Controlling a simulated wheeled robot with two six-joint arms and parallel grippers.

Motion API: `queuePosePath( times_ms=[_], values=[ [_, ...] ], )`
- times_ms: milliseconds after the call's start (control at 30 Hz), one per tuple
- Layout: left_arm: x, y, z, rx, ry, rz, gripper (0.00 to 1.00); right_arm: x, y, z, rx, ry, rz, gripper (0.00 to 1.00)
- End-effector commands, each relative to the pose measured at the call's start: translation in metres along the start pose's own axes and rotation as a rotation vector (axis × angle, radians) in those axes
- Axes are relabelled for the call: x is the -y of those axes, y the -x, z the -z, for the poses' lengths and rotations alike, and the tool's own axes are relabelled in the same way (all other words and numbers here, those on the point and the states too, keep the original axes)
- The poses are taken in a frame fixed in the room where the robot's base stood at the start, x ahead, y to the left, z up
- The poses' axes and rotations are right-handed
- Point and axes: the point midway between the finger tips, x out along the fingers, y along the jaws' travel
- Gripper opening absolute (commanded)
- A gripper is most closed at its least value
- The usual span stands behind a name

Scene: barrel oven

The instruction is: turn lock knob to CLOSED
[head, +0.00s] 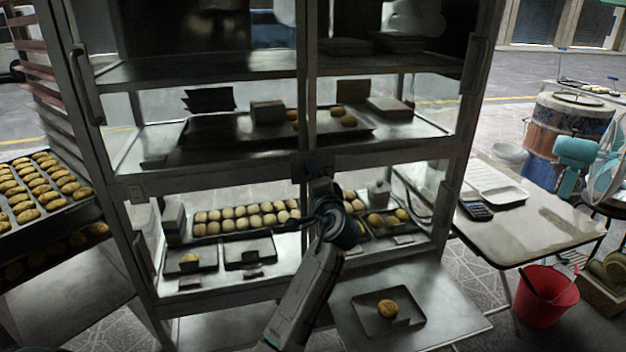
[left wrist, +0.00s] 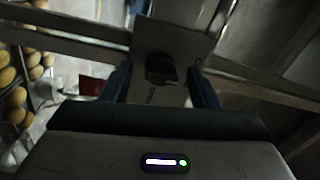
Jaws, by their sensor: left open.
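The lock knob (left wrist: 160,70) is a dark knob on a grey plate (left wrist: 180,42) in the left wrist view. Small lettering on the plate is too blurred to read. My left gripper (left wrist: 159,76) is open, with one blue finger on each side of the knob and visible gaps between the fingers and it. In the head view my left gripper (head: 316,178) is at the middle post of the glass cabinet (head: 306,75), at the height of its middle rail. The knob is hidden there behind my gripper and wrist. My right gripper is not in view.
Cabinet shelves hold trays of buns. A low shelf with a tray and one bun (head: 388,308) juts out below right. A table (head: 545,225), a red bucket (head: 545,295) and a fan (head: 605,165) stand at the right. A bun rack (head: 75,212) stands at the left.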

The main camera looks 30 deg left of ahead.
Motion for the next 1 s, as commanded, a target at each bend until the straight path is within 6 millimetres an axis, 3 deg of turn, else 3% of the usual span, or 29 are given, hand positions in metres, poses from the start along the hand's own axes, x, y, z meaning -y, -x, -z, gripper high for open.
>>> queuePosePath(
  times_ms=[500, 700, 1000],
  values=[
    [-0.004, 0.089, 0.0, 0.0, 0.003, -0.005, 0.55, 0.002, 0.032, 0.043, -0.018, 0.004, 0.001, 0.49],
    [-0.003, 0.103, -0.001, 0.001, 0.0, -0.004, 0.55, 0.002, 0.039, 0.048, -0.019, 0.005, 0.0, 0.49],
    [-0.002, 0.104, -0.001, 0.001, -0.001, -0.003, 0.55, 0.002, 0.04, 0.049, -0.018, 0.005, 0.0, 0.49]
  ],
)
